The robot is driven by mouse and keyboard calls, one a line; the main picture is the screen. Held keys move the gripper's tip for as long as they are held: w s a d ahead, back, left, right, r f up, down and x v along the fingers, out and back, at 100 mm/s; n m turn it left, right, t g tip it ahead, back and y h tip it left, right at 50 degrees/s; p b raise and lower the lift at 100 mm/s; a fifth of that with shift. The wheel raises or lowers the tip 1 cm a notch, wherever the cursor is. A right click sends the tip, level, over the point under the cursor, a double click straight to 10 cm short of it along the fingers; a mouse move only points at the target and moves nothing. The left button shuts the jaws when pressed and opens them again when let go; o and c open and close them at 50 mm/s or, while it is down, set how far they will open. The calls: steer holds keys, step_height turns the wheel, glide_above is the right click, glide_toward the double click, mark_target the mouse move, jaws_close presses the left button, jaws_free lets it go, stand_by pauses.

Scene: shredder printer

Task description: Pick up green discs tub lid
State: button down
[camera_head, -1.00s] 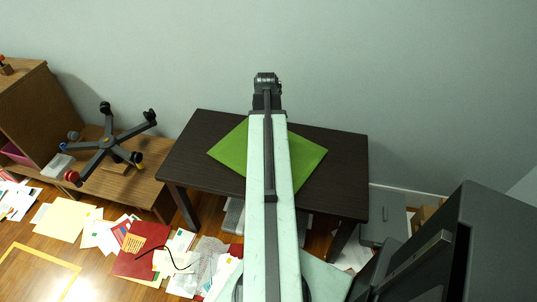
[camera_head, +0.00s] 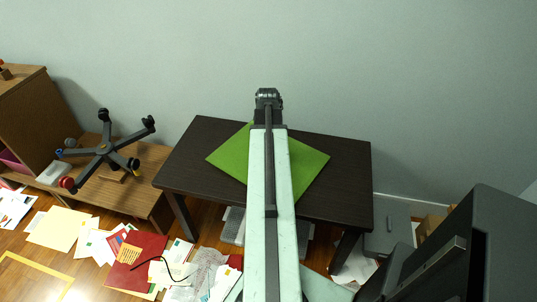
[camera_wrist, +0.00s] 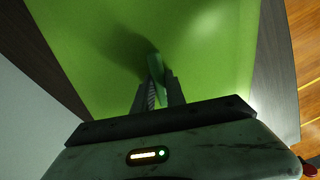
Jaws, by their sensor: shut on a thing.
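My gripper (camera_wrist: 158,92) is in the middle of the wrist view, shut on a green disc-like lid (camera_wrist: 155,66) that shows nearly edge-on between the fingers. The lid's lower part is hidden by the fingers. Behind it lies a flat green square (camera_wrist: 210,60) on the dark table, with a shadow on it left of the lid. In the head view my gripper (camera_head: 267,97) is at the far end of my arm, over the table's back edge. The lid cannot be made out there. No tub shows in either view.
The dark table (camera_head: 335,165) is bare around the green square (camera_head: 232,155). A brown bench (camera_head: 135,195) with an upturned chair base (camera_head: 104,148) stands at left. Papers and a red folder (camera_head: 138,260) litter the floor. A dark machine (camera_head: 490,245) stands at front right.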

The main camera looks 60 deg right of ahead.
step_height(320, 180, up, 10)
steer(key=p, duration=0.9)
steer(key=shift+p, duration=0.4)
step_height(320, 180, up, 31)
steer(key=n+p, duration=0.7)
steer(key=p, duration=2.4)
steer(key=shift+d+n, duration=0.25)
steer(key=shift+n, duration=0.15)
